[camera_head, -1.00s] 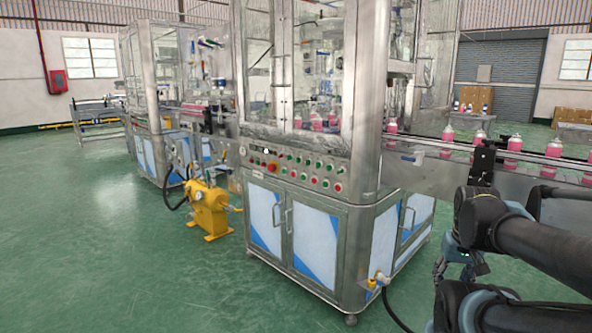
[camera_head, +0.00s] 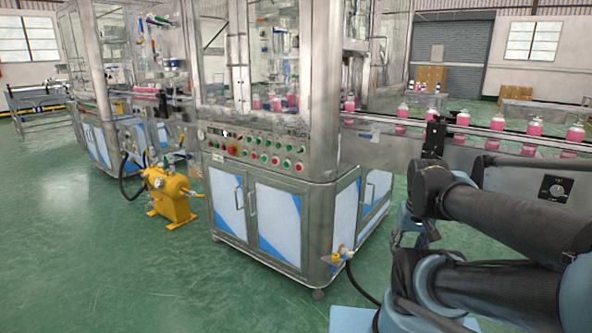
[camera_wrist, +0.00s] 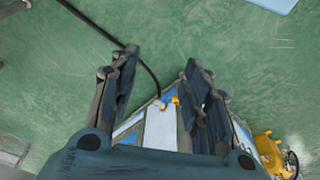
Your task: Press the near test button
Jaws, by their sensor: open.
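The crimping machine's control panel (camera_head: 255,152) carries several green and red buttons and stands left of my arm. My gripper (camera_head: 408,232) hangs beside the machine's right corner, partly hidden by my own arm, well apart from the box and the panel. In the wrist view my gripper (camera_wrist: 158,82) is open and empty, with its fingers pointing toward the floor and the machine's lower cabinet.
The conveyor (camera_head: 480,133) carries several pink cans behind my arm. The machine's cabinet (camera_head: 275,215) has a yellow fitting (camera_head: 342,255) and black hose at its corner. A yellow pump (camera_head: 168,195) stands on the floor at left. Green floor (camera_head: 80,250) is clear at left.

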